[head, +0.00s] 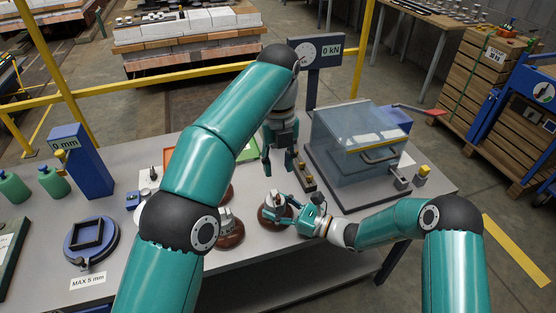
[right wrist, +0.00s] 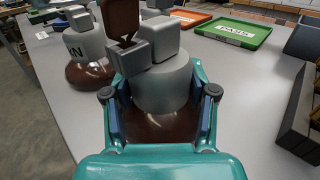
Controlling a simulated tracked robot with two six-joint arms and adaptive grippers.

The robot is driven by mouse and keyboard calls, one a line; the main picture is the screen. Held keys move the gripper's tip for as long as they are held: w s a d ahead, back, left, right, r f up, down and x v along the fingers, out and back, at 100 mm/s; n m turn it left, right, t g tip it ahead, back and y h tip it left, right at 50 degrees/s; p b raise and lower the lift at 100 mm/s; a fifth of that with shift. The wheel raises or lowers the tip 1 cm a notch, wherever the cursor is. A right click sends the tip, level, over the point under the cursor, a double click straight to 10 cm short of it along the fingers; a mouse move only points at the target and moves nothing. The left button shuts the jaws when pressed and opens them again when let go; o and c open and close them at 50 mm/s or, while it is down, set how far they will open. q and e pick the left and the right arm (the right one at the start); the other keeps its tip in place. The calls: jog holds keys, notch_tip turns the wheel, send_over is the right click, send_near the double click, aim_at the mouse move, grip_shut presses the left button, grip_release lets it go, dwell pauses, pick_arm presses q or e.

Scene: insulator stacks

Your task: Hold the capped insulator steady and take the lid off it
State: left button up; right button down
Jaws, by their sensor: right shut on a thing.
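My right gripper (head: 284,213) is shut on the grey metal cap of a brown insulator (head: 268,221), which stands upright on the table. In the right wrist view its fingers lie on both sides of the insulator's grey cap (right wrist: 162,84), above the brown skirt. Grey blocks and a brown upright piece (right wrist: 120,18) show at its top; I cannot tell which part is the lid. My left gripper (head: 279,165) hangs above and behind the held insulator, pointing down, its fingers apart and empty.
A second insulator (head: 229,234) stands to the left; it also shows in the right wrist view (right wrist: 88,50). A clear-lidded box (head: 352,140) stands on the right. A green tray (right wrist: 232,32) lies behind. A blue gauge post (head: 84,160) stands at the left.

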dwell(0.4)
jog(key=shift+c, duration=1.3)
grip_release()
